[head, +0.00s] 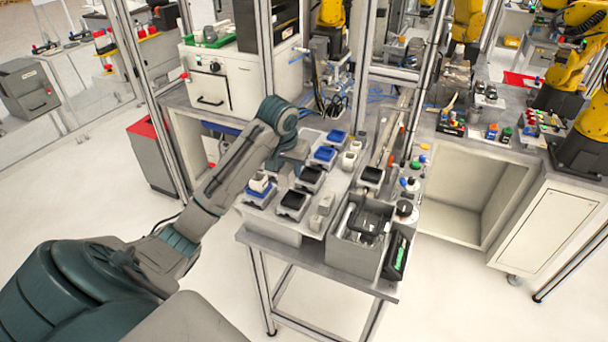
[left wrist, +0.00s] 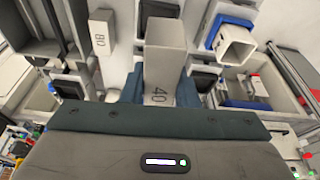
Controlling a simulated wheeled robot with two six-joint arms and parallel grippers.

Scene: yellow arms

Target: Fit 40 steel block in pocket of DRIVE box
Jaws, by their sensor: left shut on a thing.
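My left gripper (head: 287,166) is over the parts on the table, at the end of the arm from the left. In the left wrist view it (left wrist: 158,90) is shut on the 40 steel block (left wrist: 165,62), a grey bar with "40" on its face, one teal finger on each side. I cannot make out this block in the head view. Several small boxes with blue or black tops stand around the gripper, such as a black one (head: 294,200) and a blue one (head: 325,154). No DRIVE label is legible, so I cannot tell which is the DRIVE box. My right gripper is not in view.
A grey block marked 80 (left wrist: 101,32) stands left of the held block. A blue-edged box with a white square collar (left wrist: 237,44) is to its right. A grey bin (head: 353,255) with dark parts stands at the table's front right. A white cabinet (head: 215,85) stands behind.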

